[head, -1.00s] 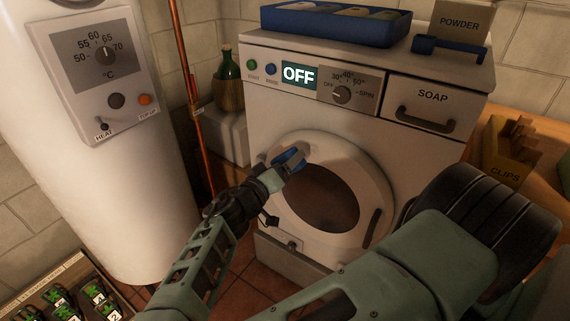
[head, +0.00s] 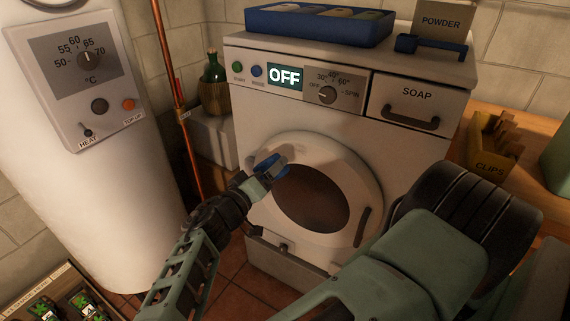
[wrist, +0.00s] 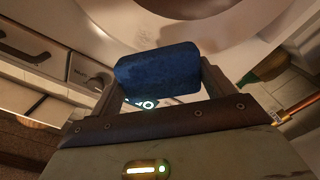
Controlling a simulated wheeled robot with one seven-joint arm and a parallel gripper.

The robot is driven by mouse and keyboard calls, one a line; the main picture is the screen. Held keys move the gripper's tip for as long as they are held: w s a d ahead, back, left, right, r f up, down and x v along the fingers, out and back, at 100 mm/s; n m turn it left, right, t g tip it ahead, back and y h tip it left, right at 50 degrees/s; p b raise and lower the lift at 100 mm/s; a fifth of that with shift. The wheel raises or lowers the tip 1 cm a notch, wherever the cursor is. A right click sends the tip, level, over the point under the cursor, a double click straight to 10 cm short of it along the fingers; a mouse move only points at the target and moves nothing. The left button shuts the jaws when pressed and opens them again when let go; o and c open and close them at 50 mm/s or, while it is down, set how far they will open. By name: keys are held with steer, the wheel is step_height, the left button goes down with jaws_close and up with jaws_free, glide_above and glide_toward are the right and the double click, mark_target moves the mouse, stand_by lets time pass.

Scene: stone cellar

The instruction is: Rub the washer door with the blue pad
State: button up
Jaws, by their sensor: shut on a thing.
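The washer (head: 420,150) stands in the middle of the head view, its round white door (head: 355,172) shut and its display reading OFF. My gripper (head: 272,166) is at the upper left part of the door ring. It is shut on the blue pad (head: 268,161), which also shows between the two fingers in the wrist view (wrist: 158,70). There the pad's face is toward the pale door surface (wrist: 230,35). I cannot tell whether the pad touches the door. The dark door glass (head: 312,198) and the door handle (head: 362,227) are to the right of my gripper.
A blue tray (head: 300,32) and a powder box (head: 441,27) stand on the washer. A white boiler (head: 110,190) and copper pipe (head: 165,75) are at left. A clips box (head: 482,160) is on a wooden surface at right. A green bottle (head: 214,75) stands behind.

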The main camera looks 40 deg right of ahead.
mark_target(303, 151)
steer(key=shift+x, duration=3.3)
steer(key=shift+x, duration=1.1)
steer(key=shift+s+d+p, duration=0.2)
steer(key=shift+s+d, duration=0.05)
steer(key=shift+s, duration=0.65)
steer(key=shift+s+d+p, duration=0.15)
steer(key=shift+s+d, duration=0.1)
steer(key=shift+s, duration=0.65)
steer(key=shift+d, duration=0.15)
